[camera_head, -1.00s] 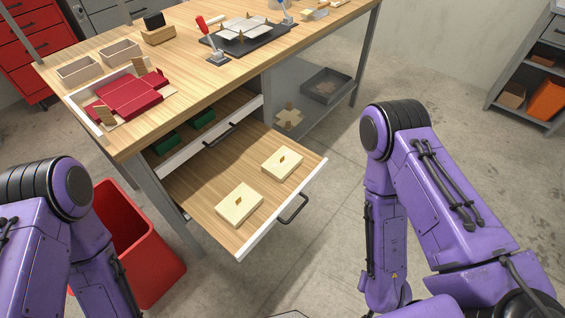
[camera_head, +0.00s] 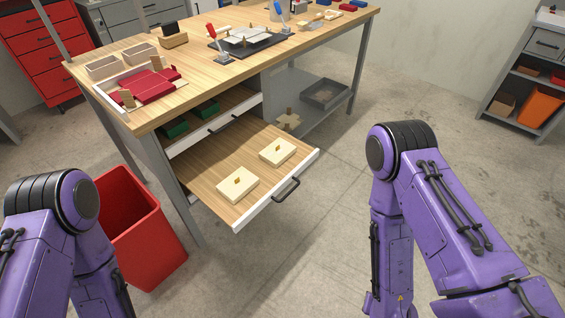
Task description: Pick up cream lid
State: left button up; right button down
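Two cream lids lie flat in the open lower drawer (camera_head: 215,158) of the workbench, each with a small tan tab on top. The nearer cream lid (camera_head: 230,190) is at the left, and the farther cream lid (camera_head: 277,155) is at the right. My two purple arms show at the lower left and at the right, and both stand apart from the drawer. Both grippers are outside the picture, so whether they hold anything cannot be seen.
A red bin (camera_head: 150,235) stands on the floor left of the drawer. The drawer's black handle (camera_head: 286,190) sticks out at the front. The workbench top (camera_head: 185,95) carries trays, red card parts and a dark fixture (camera_head: 247,42).

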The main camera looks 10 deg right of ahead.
aim_at(277, 153)
jog(key=z, duration=2.25)
jog(key=i, duration=1.85)
jog(key=u, duration=3)
jog(key=i, duration=0.55)
jog(key=z, duration=0.05)
